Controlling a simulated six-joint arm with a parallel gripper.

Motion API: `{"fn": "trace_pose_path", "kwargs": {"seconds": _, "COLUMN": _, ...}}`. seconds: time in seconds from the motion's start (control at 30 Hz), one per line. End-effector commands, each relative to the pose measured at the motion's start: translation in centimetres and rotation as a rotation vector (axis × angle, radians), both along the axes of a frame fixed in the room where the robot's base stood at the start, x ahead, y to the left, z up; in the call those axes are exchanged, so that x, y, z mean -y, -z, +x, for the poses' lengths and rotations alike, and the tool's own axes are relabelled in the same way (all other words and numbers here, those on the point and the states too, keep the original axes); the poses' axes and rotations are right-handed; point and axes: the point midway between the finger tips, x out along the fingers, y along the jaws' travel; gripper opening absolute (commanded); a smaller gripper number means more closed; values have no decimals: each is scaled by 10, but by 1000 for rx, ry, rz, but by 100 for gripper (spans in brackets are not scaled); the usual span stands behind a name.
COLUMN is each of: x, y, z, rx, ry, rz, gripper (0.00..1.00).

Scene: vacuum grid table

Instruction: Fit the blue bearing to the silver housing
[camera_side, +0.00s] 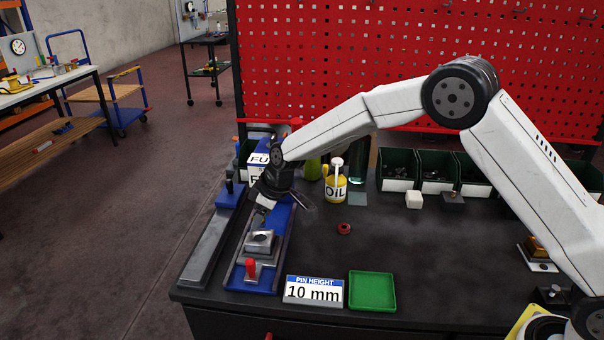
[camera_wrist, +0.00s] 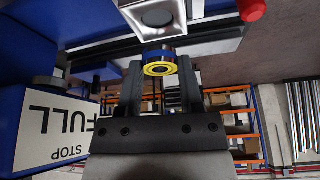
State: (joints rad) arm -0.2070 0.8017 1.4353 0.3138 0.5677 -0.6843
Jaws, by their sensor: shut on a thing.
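The silver housing (camera_side: 260,242) is a grey block with a round opening on top, seated on a blue fixture (camera_side: 238,276) at the left of the table. It also shows at the top of the wrist view (camera_wrist: 172,6). My gripper (camera_side: 262,216) points down just above and behind the housing. In the wrist view my gripper (camera_wrist: 162,66) is shut on the blue bearing (camera_wrist: 153,54), a blue ring with a yellow face, held between the fingertips. The bearing appears apart from the housing; the exact gap is unclear. In the side view the bearing is hard to make out.
A red-knobbed clamp (camera_side: 251,268) stands in front of the housing. A PIN HEIGHT sign (camera_side: 314,292) and a green tray (camera_side: 372,291) lie to the right. A red ring (camera_side: 344,229) and an oil bottle (camera_side: 335,188) stand farther back. A box marked FULL (camera_wrist: 45,128) is close beside my gripper.

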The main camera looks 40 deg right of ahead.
Motion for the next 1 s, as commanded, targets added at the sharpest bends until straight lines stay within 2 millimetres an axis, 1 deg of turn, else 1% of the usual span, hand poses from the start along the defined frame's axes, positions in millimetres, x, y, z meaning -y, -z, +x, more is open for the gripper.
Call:
{"fn": "trace_pose_path", "kwargs": {"seconds": 0.2, "x": 0, "y": 14, "z": 0, "rx": -1, "ry": 0, "rz": 0, "gripper": 0}}
{"fn": "trace_pose_path", "kwargs": {"seconds": 0.43, "x": 0, "y": 23, "z": 0, "rx": 0, "ry": 0, "rz": 0, "gripper": 0}}
{"fn": "trace_pose_path", "kwargs": {"seconds": 1.0, "x": 0, "y": 25, "z": 0, "rx": 0, "ry": 0, "rz": 0, "gripper": 0}}
